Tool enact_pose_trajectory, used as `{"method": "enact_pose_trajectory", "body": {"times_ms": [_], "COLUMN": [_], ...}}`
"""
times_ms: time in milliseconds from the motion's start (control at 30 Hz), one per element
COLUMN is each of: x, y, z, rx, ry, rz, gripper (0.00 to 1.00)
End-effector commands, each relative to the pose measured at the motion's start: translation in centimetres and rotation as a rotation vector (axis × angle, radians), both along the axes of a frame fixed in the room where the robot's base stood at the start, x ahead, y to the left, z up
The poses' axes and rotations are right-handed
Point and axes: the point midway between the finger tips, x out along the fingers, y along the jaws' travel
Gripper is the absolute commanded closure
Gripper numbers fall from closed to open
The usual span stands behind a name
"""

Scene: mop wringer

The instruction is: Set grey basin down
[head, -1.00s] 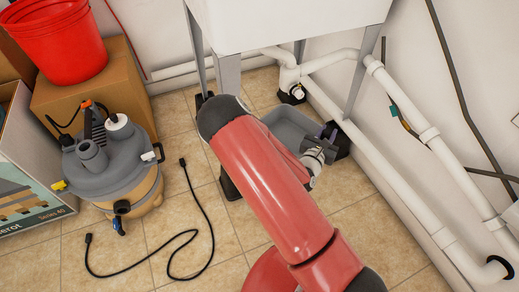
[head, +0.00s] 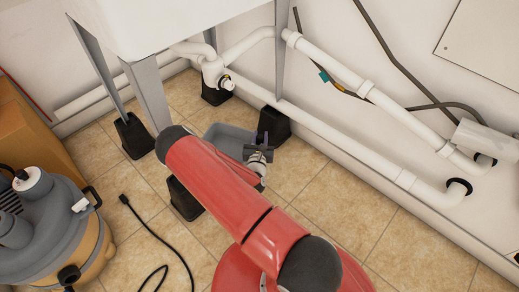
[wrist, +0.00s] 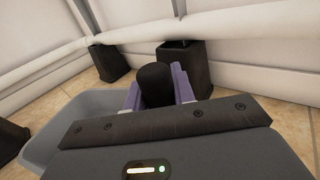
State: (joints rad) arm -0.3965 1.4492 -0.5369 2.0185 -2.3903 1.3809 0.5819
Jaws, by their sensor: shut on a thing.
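The grey basin (head: 228,136) is under the white sink in the head view, partly hidden behind my red arm. In the wrist view the basin (wrist: 88,112) extends to the left of and below my gripper. My gripper (head: 262,142) is at the basin's right side in the head view. In the wrist view, its purple-grey fingers (wrist: 157,84) are close together around a dark rounded piece. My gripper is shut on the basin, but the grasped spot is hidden. I cannot tell whether the basin's bottom touches the floor.
The white sink (head: 180,22) stands overhead on metal legs with black feet (head: 272,122). White pipes (head: 340,130) run along the wall at right. A vacuum (head: 50,235) and black cable (head: 165,240) are at left. Tiled floor (head: 350,215) is clear at lower right.

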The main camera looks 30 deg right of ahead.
Motion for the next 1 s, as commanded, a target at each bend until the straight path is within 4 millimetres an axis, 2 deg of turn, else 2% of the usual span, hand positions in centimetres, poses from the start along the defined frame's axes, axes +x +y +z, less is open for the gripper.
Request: {"method": "enact_pose_trajectory", "body": {"times_ms": [233,467,833,867,1000], "x": [0.0,0.0,0.0,0.0,0.0], "y": [0.0,0.0,0.0,0.0,0.0], "z": [-1.9,-5.3,-5.7,-5.7,-5.6], "rx": [-0.001,0.000,-0.001,-0.001,-0.001], "ry": [-0.003,-0.002,-0.003,-0.002,-0.002], "rz": [0.000,0.000,0.000,0.000,0.000], "gripper": [1.00,1.00,1.00,0.73,0.55]}}
